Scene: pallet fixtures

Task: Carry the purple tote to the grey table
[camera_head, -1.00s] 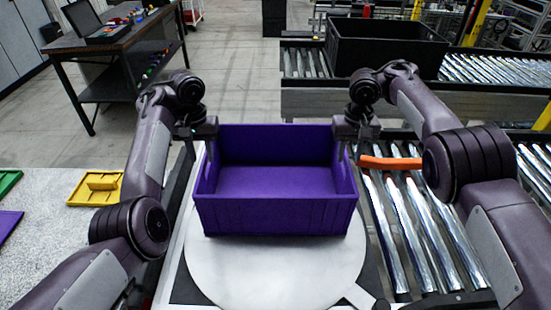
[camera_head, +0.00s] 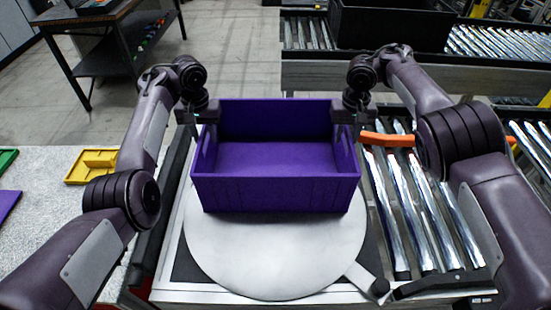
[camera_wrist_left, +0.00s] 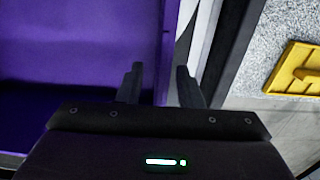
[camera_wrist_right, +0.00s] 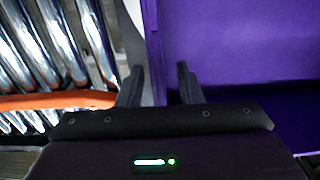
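The purple tote (camera_head: 275,190) stands upright on a round pale plate (camera_head: 270,265) in front of me. My left gripper (camera_head: 200,115) is at its left side wall. In the left wrist view the fingers (camera_wrist_left: 160,85) are apart, with the tote wall (camera_wrist_left: 168,40) between them. My right gripper (camera_head: 349,113) is at the right side wall. Its fingers (camera_wrist_right: 160,85) are also apart in the right wrist view, either side of the wall (camera_wrist_right: 152,30). A grey speckled tabletop (camera_head: 60,230) lies at the left, probably the grey table.
A yellow tray-like piece (camera_head: 92,166) and parts of green and purple pieces lie on the speckled top. A roller conveyor (camera_head: 410,210) with an orange bar (camera_head: 387,139) is at the right. A black crate (camera_head: 390,25) stands on a conveyor behind. A dark workbench (camera_head: 100,30) is at back left.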

